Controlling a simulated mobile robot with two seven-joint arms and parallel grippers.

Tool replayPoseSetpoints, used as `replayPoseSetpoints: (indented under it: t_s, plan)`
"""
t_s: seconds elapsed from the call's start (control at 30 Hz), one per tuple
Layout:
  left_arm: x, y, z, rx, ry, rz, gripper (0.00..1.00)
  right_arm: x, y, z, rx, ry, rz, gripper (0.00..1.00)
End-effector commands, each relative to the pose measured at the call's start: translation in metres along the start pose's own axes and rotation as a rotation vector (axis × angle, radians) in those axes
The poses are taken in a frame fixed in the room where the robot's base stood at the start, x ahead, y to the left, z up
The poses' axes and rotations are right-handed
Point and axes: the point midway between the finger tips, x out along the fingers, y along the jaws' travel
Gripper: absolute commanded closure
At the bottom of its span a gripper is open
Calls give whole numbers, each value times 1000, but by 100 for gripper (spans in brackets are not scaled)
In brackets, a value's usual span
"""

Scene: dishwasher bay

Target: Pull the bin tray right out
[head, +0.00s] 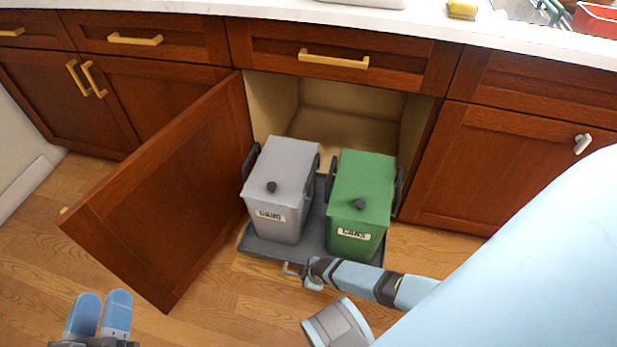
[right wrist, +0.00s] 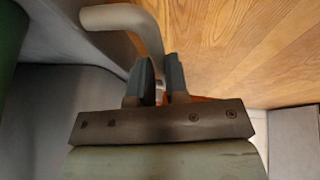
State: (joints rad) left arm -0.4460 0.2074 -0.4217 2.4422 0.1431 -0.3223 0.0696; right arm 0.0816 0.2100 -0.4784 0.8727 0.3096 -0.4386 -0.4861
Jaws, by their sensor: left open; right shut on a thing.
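The dark grey bin tray (head: 312,236) is slid partly out of the open cabinet. It carries a grey bin (head: 281,187) on the left and a green bin (head: 360,205) on the right. The tray has a grey bar handle (head: 292,270) at its front edge, and this handle also shows in the right wrist view (right wrist: 128,18). My right gripper (head: 308,272) is at the handle, and its two fingers (right wrist: 160,80) are shut on it. My left gripper (head: 100,312) is open and empty above the floor at lower left, away from the tray.
The cabinet door (head: 165,195) stands open to the left of the bins. The cabinet interior (head: 345,115) behind them looks empty. Closed drawers and doors flank the opening. A yellow sponge (head: 462,9) lies on the white counter (head: 430,22). The wooden floor (head: 235,300) in front is clear.

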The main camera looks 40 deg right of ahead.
Motion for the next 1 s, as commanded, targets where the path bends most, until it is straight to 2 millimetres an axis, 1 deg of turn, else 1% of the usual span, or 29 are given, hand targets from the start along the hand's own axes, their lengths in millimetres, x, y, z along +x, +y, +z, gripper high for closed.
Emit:
replayPoseSetpoints:
  t_s: [0.6,0.63,0.73,1.0]
  plan:
    - [3,-1,-6,7,16,1,57,0,-2,-2,0,3,0,100]
    - [4,-1,-6,8,17,1,57,0,-2,-2,0,3,0,83]
    - [4,-1,-6,10,17,2,57,0,-2,-2,0,2,1,60]
    - [2,-1,-5,9,13,2,57,-1,-1,-1,0,1,1,60]
